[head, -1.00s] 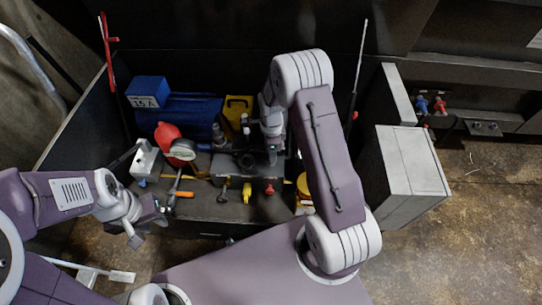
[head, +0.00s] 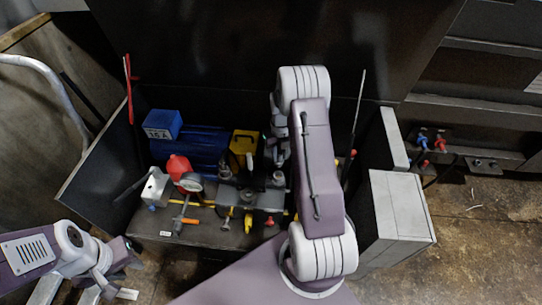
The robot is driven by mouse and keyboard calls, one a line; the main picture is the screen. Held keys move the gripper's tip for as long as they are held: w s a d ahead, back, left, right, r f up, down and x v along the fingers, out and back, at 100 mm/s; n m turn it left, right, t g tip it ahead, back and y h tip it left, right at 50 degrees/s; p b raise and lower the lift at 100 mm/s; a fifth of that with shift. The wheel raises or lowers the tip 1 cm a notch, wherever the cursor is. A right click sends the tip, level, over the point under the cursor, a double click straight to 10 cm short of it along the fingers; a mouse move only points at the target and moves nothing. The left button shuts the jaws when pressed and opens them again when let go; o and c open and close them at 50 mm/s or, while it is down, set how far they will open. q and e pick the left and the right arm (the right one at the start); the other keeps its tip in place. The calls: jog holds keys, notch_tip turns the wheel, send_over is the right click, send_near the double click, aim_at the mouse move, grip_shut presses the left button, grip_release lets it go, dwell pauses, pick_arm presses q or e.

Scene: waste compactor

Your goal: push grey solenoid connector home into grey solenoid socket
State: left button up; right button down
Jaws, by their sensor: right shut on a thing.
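A dark valve block (head: 247,197) stands at the middle of the bench, with dark solenoid parts on top. The grey solenoid socket is not clearly told apart among them. My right gripper (head: 278,153) reaches down at the block's back right, partly hidden by its own arm. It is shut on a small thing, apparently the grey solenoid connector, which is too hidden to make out. I cannot tell whether the connector touches the socket. My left gripper (head: 118,270) is open and empty, off the bench's front left corner.
A blue box (head: 163,124), a yellow case (head: 243,143) and a red item (head: 178,166) with a round gauge stand at the back. A screwdriver (head: 168,233) lies in front. A grey cabinet (head: 402,215) borders the right; a dark panel borders the left.

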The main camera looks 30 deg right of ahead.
aim_at(279, 163)
dwell(0.3)
notch_tip(279, 163, down, 6)
jog(key=b, duration=0.3)
jog(key=shift+r, duration=0.1)
jog(key=shift+p, duration=0.3)
dwell(1.5)
jog(key=shift+f+b, duration=1.1)
jog(key=shift+f, duration=0.65)
dwell(0.5)
jog(key=c, duration=1.1)
grip_release()
jog(key=shift+c, duration=0.3)
